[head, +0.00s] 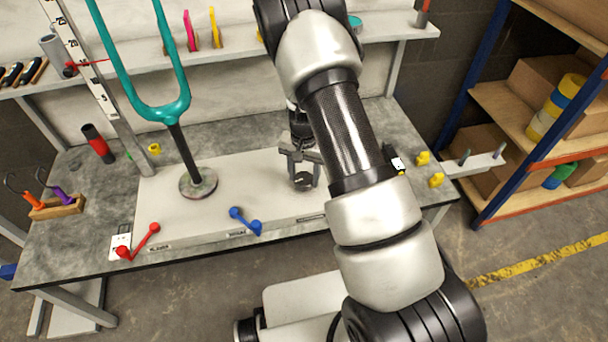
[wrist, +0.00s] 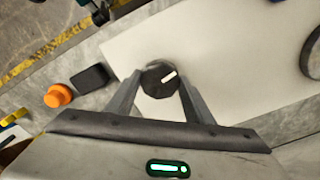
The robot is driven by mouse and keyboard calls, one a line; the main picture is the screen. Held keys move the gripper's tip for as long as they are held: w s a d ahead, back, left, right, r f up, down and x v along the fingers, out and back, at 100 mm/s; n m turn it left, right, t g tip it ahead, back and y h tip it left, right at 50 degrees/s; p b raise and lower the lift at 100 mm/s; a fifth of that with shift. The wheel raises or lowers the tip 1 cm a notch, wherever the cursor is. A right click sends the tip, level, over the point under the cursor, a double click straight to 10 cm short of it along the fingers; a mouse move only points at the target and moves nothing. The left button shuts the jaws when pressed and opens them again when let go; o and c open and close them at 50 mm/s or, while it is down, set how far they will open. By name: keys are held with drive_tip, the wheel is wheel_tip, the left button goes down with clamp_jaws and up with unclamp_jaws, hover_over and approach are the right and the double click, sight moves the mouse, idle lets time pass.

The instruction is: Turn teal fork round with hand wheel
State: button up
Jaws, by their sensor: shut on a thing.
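The teal fork (head: 160,108) stands upright on a dark post left of centre in the head view, prongs up and running out at the top. Its post rises from a round grey base (head: 198,184) on the pale panel. A small dark round knob, apparently the hand wheel (head: 303,182), sits on the same panel to the right. In the wrist view the hand wheel (wrist: 158,80) has a white bar on its top. My gripper (head: 302,172) points down with a finger on each side of the wheel, shut on it. Fingers also show in the wrist view (wrist: 158,92).
A blue lever (head: 245,221) and a red lever (head: 138,242) lie along the panel's front. Yellow knobs (head: 430,168) are at the bench's right. A tall ruler post (head: 100,95) and a red-black cylinder (head: 97,144) stand left. A shelf rack (head: 545,110) is at the right.

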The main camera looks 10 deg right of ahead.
sight(304, 178)
drive_tip(key=shift+m, duration=1.1)
drive_tip(key=o, duration=1)
drive_tip(key=shift+o, duration=0.2)
wheel_tip(304, 178, up, 18)
drive_tip(key=p, duration=0.3)
drive_tip(key=shift+f, duration=0.25)
